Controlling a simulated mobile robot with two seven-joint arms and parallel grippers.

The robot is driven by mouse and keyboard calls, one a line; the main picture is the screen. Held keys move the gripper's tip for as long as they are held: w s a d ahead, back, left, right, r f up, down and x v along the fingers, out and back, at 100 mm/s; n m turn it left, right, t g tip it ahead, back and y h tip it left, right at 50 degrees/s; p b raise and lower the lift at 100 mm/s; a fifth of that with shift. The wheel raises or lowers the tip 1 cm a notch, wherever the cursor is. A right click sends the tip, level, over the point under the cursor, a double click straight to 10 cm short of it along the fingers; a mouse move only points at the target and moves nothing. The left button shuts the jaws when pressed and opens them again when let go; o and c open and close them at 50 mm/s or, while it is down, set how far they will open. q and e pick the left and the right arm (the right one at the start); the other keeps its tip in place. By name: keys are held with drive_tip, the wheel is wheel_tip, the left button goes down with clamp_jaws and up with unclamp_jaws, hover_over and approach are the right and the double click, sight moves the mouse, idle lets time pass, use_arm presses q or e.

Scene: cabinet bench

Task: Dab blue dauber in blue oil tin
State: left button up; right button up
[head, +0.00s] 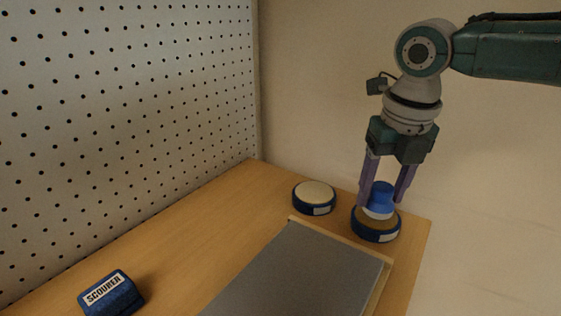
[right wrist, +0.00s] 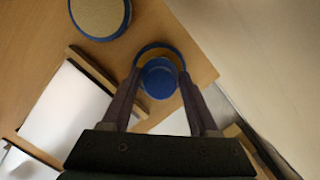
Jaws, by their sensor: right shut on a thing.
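My right gripper (head: 381,202) is shut on the blue dauber (head: 382,191), which has a blue top and a pale lower part. The dauber is upright, over or in a round blue tin with a brown inside (head: 376,235) near the bench's right end. I cannot tell whether its underside touches the brown surface. In the right wrist view the dauber (right wrist: 159,78) sits between the fingers (right wrist: 161,73) and covers much of that tin (right wrist: 152,50). A second blue tin with a cream inside (head: 314,197) stands to the left. Their labels are unreadable. My left gripper is out of view.
A grey board with wooden edge strips (head: 300,275) lies in front of the tins. A blue block marked SCOURER (head: 110,294) sits at the front left. A white pegboard (head: 120,110) rises at the left. The wooden bench (head: 200,235) is clear between them.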

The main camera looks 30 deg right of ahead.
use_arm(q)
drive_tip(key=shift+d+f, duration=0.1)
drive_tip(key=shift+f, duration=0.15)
use_arm(e)
drive_tip(key=shift+f, duration=0.45)
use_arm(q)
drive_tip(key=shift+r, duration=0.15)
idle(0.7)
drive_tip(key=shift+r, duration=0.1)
use_arm(e)
drive_tip(key=shift+f, duration=0.1)
idle(0.6)
